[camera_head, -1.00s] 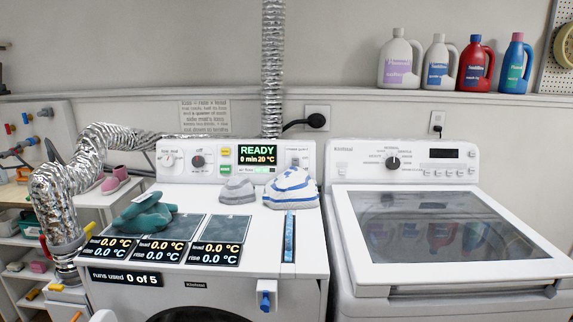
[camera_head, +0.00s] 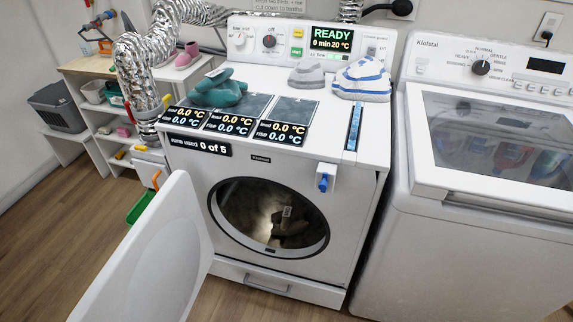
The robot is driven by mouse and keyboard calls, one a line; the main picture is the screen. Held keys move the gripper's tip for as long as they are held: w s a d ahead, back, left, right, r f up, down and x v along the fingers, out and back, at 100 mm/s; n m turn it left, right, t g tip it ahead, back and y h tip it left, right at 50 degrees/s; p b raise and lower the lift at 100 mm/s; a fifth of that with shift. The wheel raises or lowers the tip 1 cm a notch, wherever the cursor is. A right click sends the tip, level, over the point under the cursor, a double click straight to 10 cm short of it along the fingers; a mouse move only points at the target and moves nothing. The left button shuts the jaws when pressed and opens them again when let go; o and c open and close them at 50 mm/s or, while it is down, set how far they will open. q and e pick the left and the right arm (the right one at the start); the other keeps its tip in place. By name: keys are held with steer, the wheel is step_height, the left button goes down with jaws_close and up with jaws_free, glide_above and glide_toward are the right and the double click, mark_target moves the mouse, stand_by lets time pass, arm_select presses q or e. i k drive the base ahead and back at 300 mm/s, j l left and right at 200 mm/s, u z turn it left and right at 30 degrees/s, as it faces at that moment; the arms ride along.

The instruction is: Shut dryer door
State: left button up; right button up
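The white dryer (camera_head: 352,206) stands in the middle of the head view. Its white door (camera_head: 150,262) hangs wide open, swung out toward me at the lower left. The round drum opening (camera_head: 268,216) has a dark rim, and a brownish item lies inside the drum. The dryer's display reads READY, 0 min 20 °C. Neither of my grippers is in view.
Teal (camera_head: 217,88) and striped (camera_head: 362,80) fabric items lie on the dryer top. A blue-tipped part (camera_head: 323,182) sticks out of its front. A washer (camera_head: 460,215) stands close at right. Shelves (camera_head: 100,88) and a foil duct (camera_head: 143,65) are at left. Wood floor is free at lower left.

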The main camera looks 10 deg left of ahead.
mark_target(156, 273)
steer(key=j+z, duration=0.1)
steer(key=j, duration=0.35)
steer(key=k+j, duration=0.1)
steer(key=j, duration=0.35)
steer(key=j+z, duration=0.15)
steer(key=j, duration=0.3)
steer(key=k+j, duration=0.15)
steer(key=j, duration=0.3)
steer(key=j+z, duration=0.15)
steer(key=j, duration=0.3)
steer(key=k+j+z, duration=0.1)
steer(key=j, duration=0.3)
steer(key=k+j, duration=0.2)
steer(key=j, duration=0.2)
steer(key=k+j+z, duration=0.1)
steer(key=k+j, duration=0.1)
steer(key=j, duration=0.1)
